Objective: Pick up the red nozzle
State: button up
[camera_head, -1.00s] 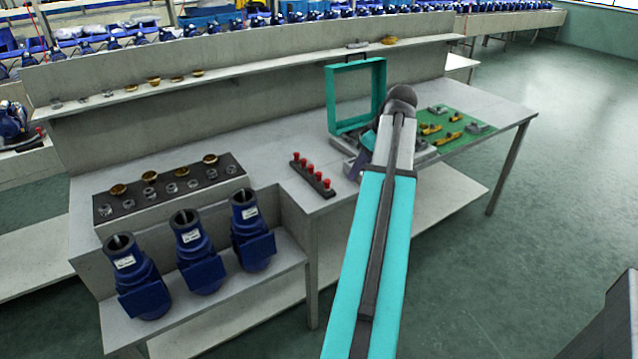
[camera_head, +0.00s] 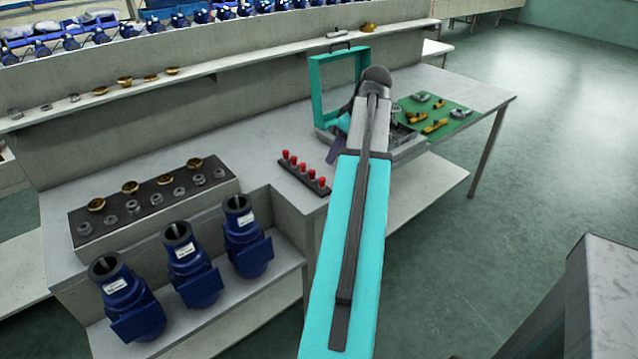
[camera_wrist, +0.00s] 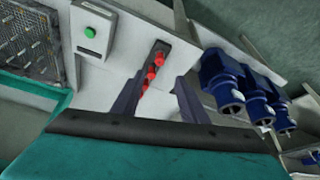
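Several red nozzles (camera_head: 302,167) stand upright in a row on a narrow black rack (camera_head: 316,189) near the front edge of the table. In the wrist view, the red nozzles (camera_wrist: 151,76) and the black rack (camera_wrist: 163,46) show between and beyond my two dark fingers. My gripper (camera_wrist: 160,82) is open, its fingers spread apart with nothing seen between the tips. In the head view, my arm hides most of the gripper; one dark finger (camera_head: 336,150) shows just right of the rack, apart from it.
Blue pump housings (camera_head: 195,275) stand on a lower shelf at left, below a block with brass and steel rings (camera_head: 150,205). A teal-framed case (camera_head: 315,95) and a green mat with tools (camera_head: 455,110) lie behind the arm. A green-button box (camera_wrist: 92,32) shows in the wrist view.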

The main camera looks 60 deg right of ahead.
jog(key=shift+w+a+f, duration=0.1)
jog(key=shift+w, duration=0.05)
send_near(322, 178)
jog(key=shift+a+p+x, duration=0.2)
jog(key=shift+p+x, duration=0.2)
jog(key=shift+x, duration=2)
jog(key=shift+f, duration=0.1)
jog(key=shift+p+x, duration=0.6)
jog(key=shift+x, duration=1.95)
jog(key=shift+d, duration=0.15)
grip_shut()
